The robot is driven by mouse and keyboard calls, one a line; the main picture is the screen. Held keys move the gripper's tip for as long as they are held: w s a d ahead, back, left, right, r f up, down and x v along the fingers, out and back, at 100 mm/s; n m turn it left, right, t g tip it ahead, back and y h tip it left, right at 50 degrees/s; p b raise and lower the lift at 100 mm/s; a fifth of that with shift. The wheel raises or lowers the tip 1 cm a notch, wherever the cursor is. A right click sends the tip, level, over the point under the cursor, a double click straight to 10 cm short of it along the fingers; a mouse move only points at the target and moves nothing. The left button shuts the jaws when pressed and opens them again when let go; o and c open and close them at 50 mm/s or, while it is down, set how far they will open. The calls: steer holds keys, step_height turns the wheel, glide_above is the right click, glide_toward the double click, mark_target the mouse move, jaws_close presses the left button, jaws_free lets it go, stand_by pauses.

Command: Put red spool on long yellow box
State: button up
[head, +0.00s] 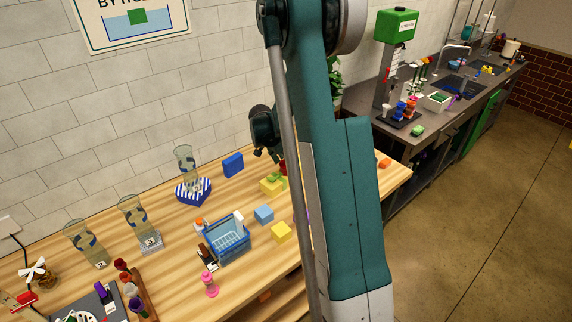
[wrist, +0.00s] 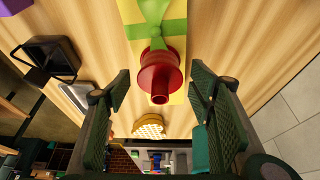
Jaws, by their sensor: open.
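The red spool (wrist: 158,78) shows in the wrist view over the near part of the long yellow box (wrist: 131,12), with yellow showing beside it; it appears to rest on the box. The box has a green ribbon and bow. In the head view, the yellow box (head: 268,187) lies on the wooden table and a small part of the red spool (head: 283,166) shows beside my arm. My gripper (wrist: 157,88) is open, its fingers on either side of the spool with gaps. It also shows in the head view (head: 266,154), partly hidden by my arm.
A blue cube (head: 264,214), a yellow cube (head: 281,232) and a blue basket (head: 227,243) stand nearer on the table. A blue block (head: 233,165) and a striped heart box (head: 184,196) with a glass vase (head: 184,160) stand to the left. My arm hides the table's right part.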

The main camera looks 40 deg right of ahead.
steer(key=v, duration=1.1)
stand_by(0.4)
steer(key=shift+a+r, duration=0.1)
steer(key=shift+a, duration=0.05)
steer(key=s+a+r+n+t+y, duration=0.15)
steer(key=s+a+r+n, duration=0.25)
steer(key=s+a+r, duration=0.45)
steer(key=s+a+r+n+t, duration=0.2)
steer(key=s+a+r+n, duration=0.3)
steer(key=a, duration=0.6)
steer(key=s+a+n+t+y, duration=0.3)
steer(key=s+a+n, duration=0.6)
steer(key=s+a, duration=0.7)
steer(key=shift+s+a+r+t, duration=0.35)
steer(key=shift+s+r, duration=0.1)
steer(key=shift+s, duration=0.4)
